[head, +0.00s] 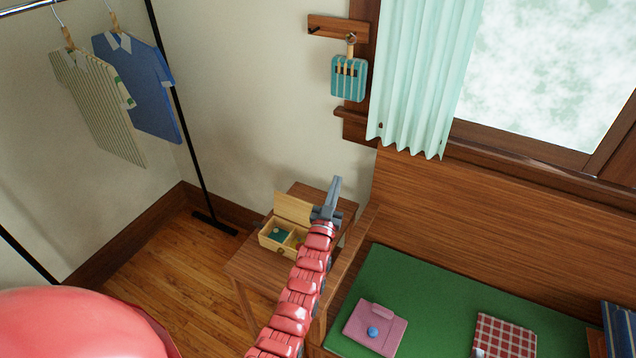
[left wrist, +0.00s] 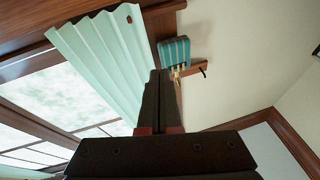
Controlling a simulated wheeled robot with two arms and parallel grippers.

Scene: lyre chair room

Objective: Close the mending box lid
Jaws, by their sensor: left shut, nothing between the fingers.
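The mending box (head: 272,243) is a small light-wood box with compartments, and it stands on a small wooden table. A green round item shows inside it. Its lid (head: 293,207) is open and stands up at the back of the box. My left gripper (head: 336,181) is just right of the lid in the head view, with its fingers pointing up. Its arm passes in front of the box's right side and hides part of it. In the left wrist view the fingers (left wrist: 160,74) are together with nothing between them. The box is not in that view. My right gripper is not in view.
The wooden table (head: 248,268) stands by the wall, beside a bench with a green cushion (head: 385,275). A pink case (head: 375,328) and a checked cloth (head: 504,337) lie on the cushion. A teal striped holder (head: 349,78) hangs above; a clothes rack (head: 184,120) stands left.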

